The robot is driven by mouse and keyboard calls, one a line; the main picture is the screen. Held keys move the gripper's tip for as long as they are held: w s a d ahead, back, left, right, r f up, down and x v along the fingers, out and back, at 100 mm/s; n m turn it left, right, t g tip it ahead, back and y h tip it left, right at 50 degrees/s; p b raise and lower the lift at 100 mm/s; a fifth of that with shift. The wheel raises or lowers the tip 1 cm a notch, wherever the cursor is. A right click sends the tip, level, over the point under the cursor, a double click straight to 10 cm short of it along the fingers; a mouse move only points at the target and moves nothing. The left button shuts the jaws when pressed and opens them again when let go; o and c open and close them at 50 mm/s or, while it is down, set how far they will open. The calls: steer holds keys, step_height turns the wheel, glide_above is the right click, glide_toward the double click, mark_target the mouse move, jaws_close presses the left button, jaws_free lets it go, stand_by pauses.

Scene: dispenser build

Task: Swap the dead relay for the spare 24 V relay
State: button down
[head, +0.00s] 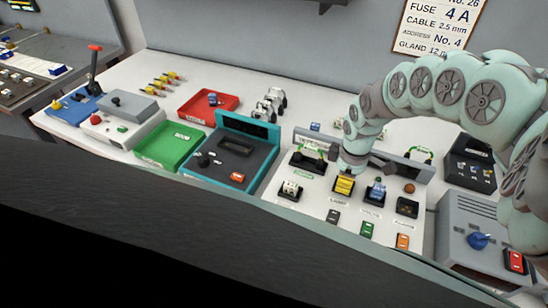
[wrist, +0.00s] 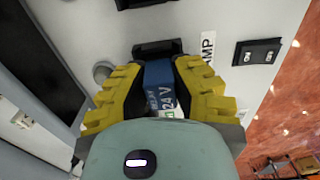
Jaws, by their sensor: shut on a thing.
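My gripper (head: 345,184), with yellow ridged fingers, points down at the grey control panel (head: 318,208). In the wrist view my gripper (wrist: 157,98) is shut on a blue relay (wrist: 158,85) marked 24 V. The relay's far end is at a black socket (wrist: 157,48), beside a label ending in "AMP" (wrist: 207,50). I cannot tell whether it is fully seated. A blue piece (head: 212,98) lies in the red tray (head: 190,112). The green tray (head: 168,147) looks empty.
Another blue part (head: 376,190) stands right of my gripper and a white one (head: 291,188) stands left. A dark switch (wrist: 257,52) lies near the held relay. A small blue piece (head: 315,127) lies behind the panel. A teal-framed device (head: 232,150) stands left.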

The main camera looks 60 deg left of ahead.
steer(key=shift+c, duration=1.6)
jaws_free()
steer(key=shift+r+p, duration=3.15)
steer(key=shift+r, duration=0.35)
